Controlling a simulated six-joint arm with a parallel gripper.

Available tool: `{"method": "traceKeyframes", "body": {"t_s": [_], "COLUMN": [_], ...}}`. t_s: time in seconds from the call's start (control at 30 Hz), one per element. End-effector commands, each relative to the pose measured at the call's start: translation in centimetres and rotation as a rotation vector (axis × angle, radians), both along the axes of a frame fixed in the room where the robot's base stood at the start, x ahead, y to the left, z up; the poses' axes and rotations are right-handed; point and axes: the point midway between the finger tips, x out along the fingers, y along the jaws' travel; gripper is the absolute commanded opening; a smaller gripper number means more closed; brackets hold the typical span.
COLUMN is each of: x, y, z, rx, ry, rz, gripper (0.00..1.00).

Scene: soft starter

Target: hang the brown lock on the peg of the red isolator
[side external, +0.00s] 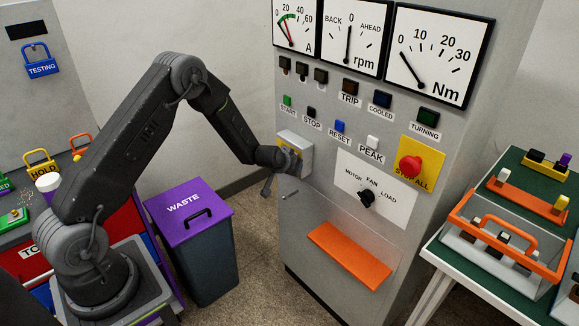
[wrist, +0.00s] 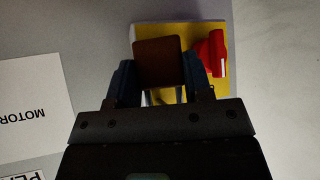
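The brown lock (wrist: 158,62) is between the two fingers of my gripper (wrist: 160,80) in the wrist view, and both fingers appear to press on its sides. A pale metallic bit shows below its body, perhaps the shackle. Behind it is a yellow plate (wrist: 192,31) with the red isolator handle (wrist: 212,54) to the right of my right finger. In the side view my gripper (side external: 268,186) is at the left part of the cabinet front, by a pale box with yellow on it (side external: 293,143). The lock cannot be made out there, and I cannot see the isolator's peg.
The grey cabinet (side external: 335,215) carries meters, buttons, a red stop button (side external: 410,166) and an orange shelf (side external: 349,256). A purple-lidded waste bin (side external: 188,208) stands left, and a table with an orange-handled caddy (side external: 507,242) right.

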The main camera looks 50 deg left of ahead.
Motion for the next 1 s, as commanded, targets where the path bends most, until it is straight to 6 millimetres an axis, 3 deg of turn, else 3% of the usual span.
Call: {"method": "traceKeyframes", "body": {"t_s": [0.13,0.3,0.37,0.8,1.0], "x": [0.5,-0.1,-0.7,-7.3,-9.1], "y": [-0.3,-0.6,-0.8,-3.1,-3.8], "z": [-0.6,0.2,0.9,7.4,9.1], "rx": [-0.001,0.0,0.0,0.001,0.001], "ry": [-0.001,-0.002,-0.002,-0.006,-0.006], "rz": [-0.006,-0.006,-0.007,-0.003,-0.001], "gripper": [0.64,0.66,0.76,0.76,0.76]}}
